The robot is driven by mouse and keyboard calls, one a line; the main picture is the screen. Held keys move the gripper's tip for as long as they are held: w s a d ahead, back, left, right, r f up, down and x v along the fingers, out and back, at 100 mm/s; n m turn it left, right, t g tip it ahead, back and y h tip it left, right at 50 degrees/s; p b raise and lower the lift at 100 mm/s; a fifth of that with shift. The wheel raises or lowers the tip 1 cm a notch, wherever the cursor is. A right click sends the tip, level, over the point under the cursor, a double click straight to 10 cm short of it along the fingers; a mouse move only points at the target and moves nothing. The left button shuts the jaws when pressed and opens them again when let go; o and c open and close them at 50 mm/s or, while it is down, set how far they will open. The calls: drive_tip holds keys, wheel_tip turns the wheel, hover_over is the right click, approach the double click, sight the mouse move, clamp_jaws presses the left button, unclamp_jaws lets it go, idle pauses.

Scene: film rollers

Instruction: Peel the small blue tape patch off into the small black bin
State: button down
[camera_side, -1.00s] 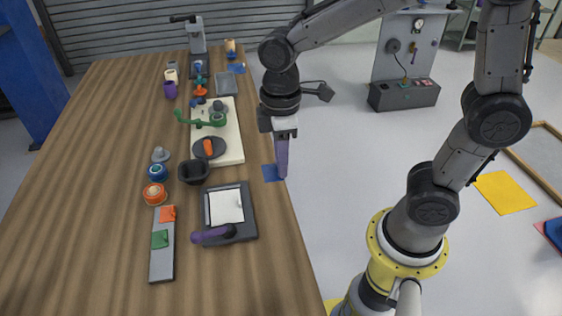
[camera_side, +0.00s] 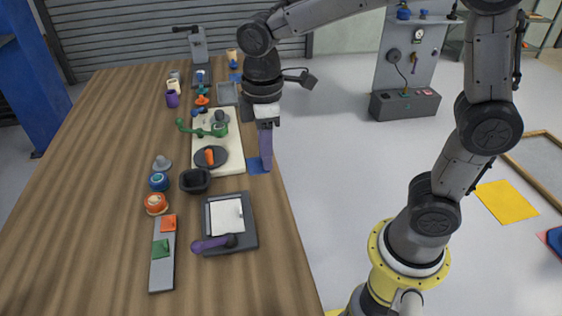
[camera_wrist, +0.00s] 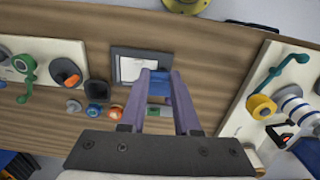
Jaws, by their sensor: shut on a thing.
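The small blue tape patch (camera_side: 257,166) shows at my gripper's fingertips (camera_side: 266,168), near the right table edge in the side view. In the wrist view the blue patch (camera_wrist: 162,90) lies between the two purple fingers of my gripper (camera_wrist: 160,73), which is shut on it. The patch looks clear of the wood, but its exact height is hard to tell. The small black bin (camera_side: 195,181) stands on the table, left of my gripper in the side view. The bin (camera_wrist: 97,93) is also left of the fingers in the wrist view.
A dark tray with a white sheet (camera_side: 249,238) and a purple handle lies near the front. A cream board (camera_side: 231,145) carries a green lever and a dark disc with an orange knob. Blue and orange rolls (camera_side: 156,204) stand left of the bin. Left-hand wood is clear.

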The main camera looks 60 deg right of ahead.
drive_tip(key=w+f, duration=0.2)
drive_tip(key=w, duration=1.5)
drive_tip(key=shift+w+d+f, duration=0.25)
drive_tip(key=shift+w+f, duration=0.85)
drive_tip(key=shift+f, duration=1.3)
drive_tip(key=shift+w+d+f, duration=0.3)
drive_tip(key=shift+w+f, duration=0.85)
drive_tip(key=shift+f, duration=1.2)
drive_tip(key=shift+w+d+f, duration=0.25)
drive_tip(key=shift+w+f, duration=0.85)
drive_tip(key=shift+f, duration=1.3)
drive_tip(key=c, duration=0.6)
unclamp_jaws()
drive_tip(key=shift+o, duration=0.2)
